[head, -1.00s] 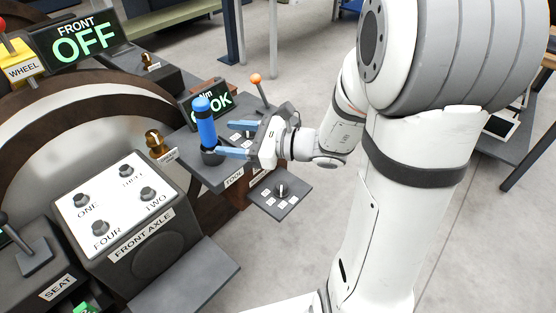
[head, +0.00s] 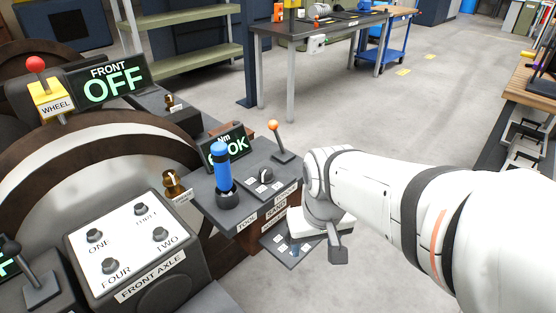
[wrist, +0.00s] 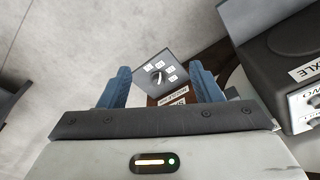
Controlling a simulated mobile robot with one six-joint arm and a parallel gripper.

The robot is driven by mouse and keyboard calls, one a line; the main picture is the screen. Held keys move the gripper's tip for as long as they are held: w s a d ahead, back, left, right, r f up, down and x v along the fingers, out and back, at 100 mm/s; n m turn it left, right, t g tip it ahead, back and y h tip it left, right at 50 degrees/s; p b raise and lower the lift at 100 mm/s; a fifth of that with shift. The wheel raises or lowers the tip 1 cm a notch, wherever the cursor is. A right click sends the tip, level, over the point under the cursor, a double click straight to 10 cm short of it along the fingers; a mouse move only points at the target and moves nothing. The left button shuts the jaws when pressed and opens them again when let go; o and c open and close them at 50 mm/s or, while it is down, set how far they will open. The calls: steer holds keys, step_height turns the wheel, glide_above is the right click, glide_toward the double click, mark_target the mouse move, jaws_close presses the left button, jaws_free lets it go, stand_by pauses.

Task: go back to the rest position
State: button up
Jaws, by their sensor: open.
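My gripper (wrist: 160,68) is open and empty in the wrist view, its two blue fingers spread wide. Between and beyond them is the small panel with a dark knob (wrist: 158,77), apart from the fingers. In the head view my arm reaches in from the right, and the gripper is mostly hidden behind my wrist, low beside the tool console (head: 250,205). The blue-handled tool (head: 223,170) stands upright in its dark holder on that console, with nothing gripping it.
The FRONT AXLE box (head: 125,240) with several knobs stands at the left. Behind it are the wheel (head: 120,130), a FRONT OFF display (head: 108,82) and an orange-tipped lever (head: 273,126). A workbench (head: 320,28) stands at the back. Open floor (head: 400,110) lies to the right.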

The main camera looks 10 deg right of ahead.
step_height(320, 180, up, 21)
steer(key=t+p, duration=0.1)
steer(key=p, duration=1.7)
steer(key=shift+f, duration=0.15)
